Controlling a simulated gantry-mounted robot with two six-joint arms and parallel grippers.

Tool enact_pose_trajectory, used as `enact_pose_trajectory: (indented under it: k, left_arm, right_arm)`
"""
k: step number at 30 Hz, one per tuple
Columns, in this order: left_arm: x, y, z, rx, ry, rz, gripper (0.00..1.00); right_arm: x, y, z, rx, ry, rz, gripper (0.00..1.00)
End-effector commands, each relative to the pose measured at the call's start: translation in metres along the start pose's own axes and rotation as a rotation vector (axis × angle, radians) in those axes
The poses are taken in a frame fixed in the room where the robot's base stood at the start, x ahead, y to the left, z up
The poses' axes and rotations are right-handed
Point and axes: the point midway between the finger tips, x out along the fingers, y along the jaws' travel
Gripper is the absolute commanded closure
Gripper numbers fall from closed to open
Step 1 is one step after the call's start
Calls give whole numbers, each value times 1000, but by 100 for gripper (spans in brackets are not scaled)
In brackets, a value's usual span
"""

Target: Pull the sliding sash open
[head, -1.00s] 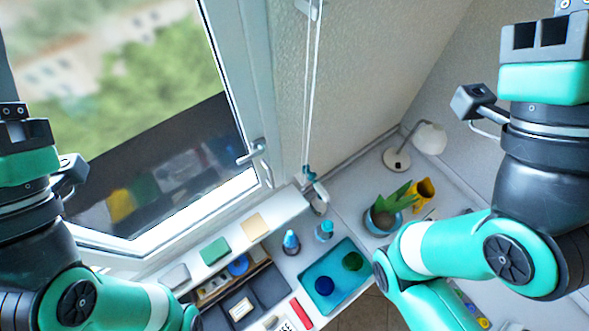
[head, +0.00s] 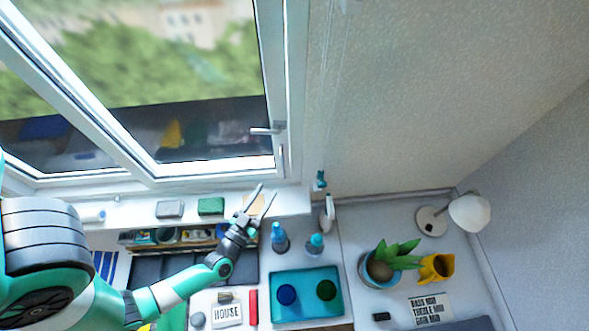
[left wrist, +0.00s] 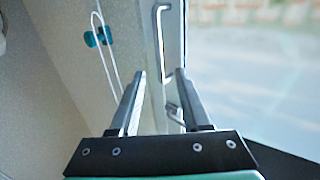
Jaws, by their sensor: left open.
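The sliding sash (head: 222,167) is a white-framed glass pane on the right of the window in the head view. A grey lever handle (head: 267,130) and a slim upright pull (head: 282,160) sit on its right stile. My left gripper (head: 266,193) is open and empty, over the sill below the pull. In the left wrist view, my open fingers (left wrist: 160,75) point toward a white bracket-shaped pull (left wrist: 157,40), which shows beyond and between the tips. A grey lever (left wrist: 174,112) shows between the fingers. I see no contact. My right gripper is out of view.
A cord with a teal cleat (head: 320,180) hangs right of the window. A green block (head: 211,206) and grey block (head: 170,209) lie on the sill. Spray bottles (head: 279,238), a teal tray (head: 306,311), a plant (head: 382,264) and a lamp (head: 468,213) stand below.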

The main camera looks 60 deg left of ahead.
Motion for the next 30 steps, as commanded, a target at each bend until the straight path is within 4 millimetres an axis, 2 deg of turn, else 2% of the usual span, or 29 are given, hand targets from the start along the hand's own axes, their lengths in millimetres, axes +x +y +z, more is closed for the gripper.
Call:
enact_pose_trajectory:
  k: [5,12,15,20,27,28,30]
  left_arm:
    - [27,-1,0,-2,5,-4,53]
    - [82,0,0,-2,5,0,53]
    - [99,1,0,-3,4,2,53]
    - [112,1,-1,-2,2,2,53]
    - [114,1,-1,-2,1,4,53]
    - [114,1,-1,-2,1,4,55]
    - [114,1,-1,-2,1,3,67]
  right_arm:
    - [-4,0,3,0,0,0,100]
    - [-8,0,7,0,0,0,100]
    - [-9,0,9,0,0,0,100]
    - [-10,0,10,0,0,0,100]
    - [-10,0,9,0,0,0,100]
    - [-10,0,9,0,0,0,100]
    - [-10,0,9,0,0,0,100]
